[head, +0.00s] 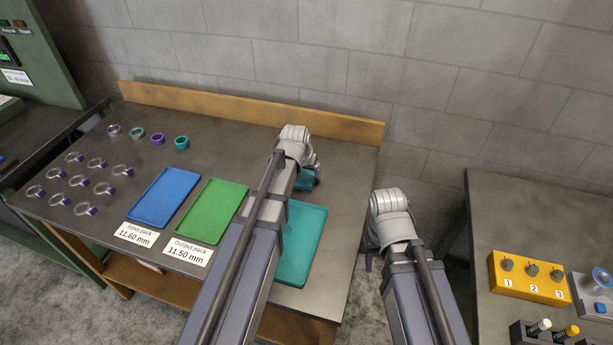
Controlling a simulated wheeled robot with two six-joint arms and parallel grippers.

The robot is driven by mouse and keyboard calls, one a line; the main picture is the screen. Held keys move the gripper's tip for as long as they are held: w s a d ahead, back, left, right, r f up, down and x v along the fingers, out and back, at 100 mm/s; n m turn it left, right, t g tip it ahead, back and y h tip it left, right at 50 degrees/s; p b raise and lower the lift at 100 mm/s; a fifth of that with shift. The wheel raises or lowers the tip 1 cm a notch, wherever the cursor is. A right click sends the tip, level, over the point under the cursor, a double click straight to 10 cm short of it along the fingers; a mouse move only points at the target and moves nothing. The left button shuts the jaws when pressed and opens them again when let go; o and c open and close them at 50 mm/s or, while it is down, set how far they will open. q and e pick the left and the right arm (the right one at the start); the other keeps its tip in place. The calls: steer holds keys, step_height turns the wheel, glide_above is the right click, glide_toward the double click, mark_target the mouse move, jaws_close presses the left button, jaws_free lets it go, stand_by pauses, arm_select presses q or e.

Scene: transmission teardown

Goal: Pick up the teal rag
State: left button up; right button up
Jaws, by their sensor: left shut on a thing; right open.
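The teal rag (305,181) shows as a small dark-teal patch at the back right of the grey workbench, mostly hidden behind my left arm. I cannot tell whether the rag touches the bench. My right gripper (369,260) is open and empty, off the bench's right edge, largely hidden by its own wrist.
A teal tray (314,232) lies partly behind my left arm. Green (212,210) and blue (165,197) trays and several rings (97,163) lie to its left. A wooden ledge (220,106) bounds the back. Another bench with a yellow block (528,280) stands right.

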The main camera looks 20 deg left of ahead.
mark_target(306, 175)
arm_select(q)
steer(key=c, duration=0.4)
step_height(306, 175, up, 10)
steer(key=p, duration=1)
steer(key=shift+r, duration=0.2)
steer(key=o, duration=1)
steer(key=shift+c, duration=0.2)
steer(key=c, duration=0.7)
steer(key=shift+o, duration=0.2)
steer(key=shift+s+f, duration=0.1)
steer(key=shift+f, duration=0.05)
